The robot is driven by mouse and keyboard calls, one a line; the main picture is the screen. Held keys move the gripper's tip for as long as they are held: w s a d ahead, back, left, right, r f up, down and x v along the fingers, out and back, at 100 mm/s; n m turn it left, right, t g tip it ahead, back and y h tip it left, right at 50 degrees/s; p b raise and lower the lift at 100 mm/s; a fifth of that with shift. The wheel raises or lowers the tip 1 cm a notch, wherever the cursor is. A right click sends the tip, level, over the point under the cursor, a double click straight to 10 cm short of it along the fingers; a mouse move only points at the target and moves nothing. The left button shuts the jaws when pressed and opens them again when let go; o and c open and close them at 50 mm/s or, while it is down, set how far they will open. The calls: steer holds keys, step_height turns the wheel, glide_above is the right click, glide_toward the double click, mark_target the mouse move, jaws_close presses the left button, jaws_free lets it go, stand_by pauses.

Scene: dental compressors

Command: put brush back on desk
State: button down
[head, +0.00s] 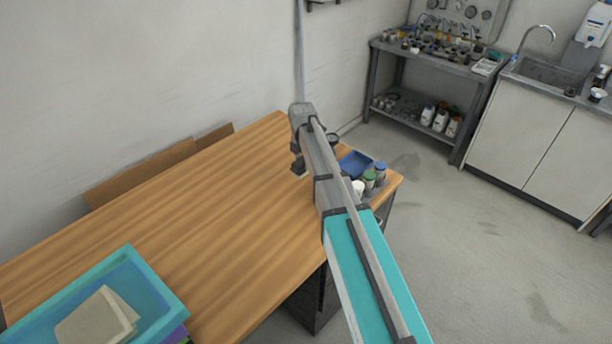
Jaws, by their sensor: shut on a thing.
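The desk (200,215) has a striped wooden top and fills the left and middle of the head view. My gripper (298,172) hangs from the end of my arm over the far right part of the desk top. It is small and dark in this view, and my arm hides part of it. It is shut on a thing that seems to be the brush. The brush itself is too small and hidden to make out clearly, and I cannot tell whether it touches the desk.
A turquoise crate (153,270) with a pale block (97,318) is at the desk's near left. A blue tray (356,164) and several small jars (369,178) stand at the right edge. The middle of the desk is clear. A workbench (440,55) and sink cabinet (530,130) stand beyond.

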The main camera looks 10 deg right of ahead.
mark_target(303, 163)
steer(key=shift+w+d+f+b, duration=0.15)
steer(key=shift+w+f+b, duration=0.35)
steer(key=shift+w+f, duration=0.15)
steer(key=shift+w+d+f+b, duration=0.1)
steer(key=shift+w+f+b, duration=0.4)
steer(key=shift+f, duration=0.25)
steer(key=shift+w+f+b, duration=0.45)
steer(key=shift+f+b, duration=0.2)
steer(key=shift+s+f+b, duration=0.1)
steer(key=shift+f+b, duration=1.25)
steer(key=shift+f, duration=0.15)
steer(key=shift+c, duration=0.8)
jaws_free()
step_height(303, 163, up, 12)
steer(key=p, duration=1.2)
steer(key=shift+r, duration=0.2)
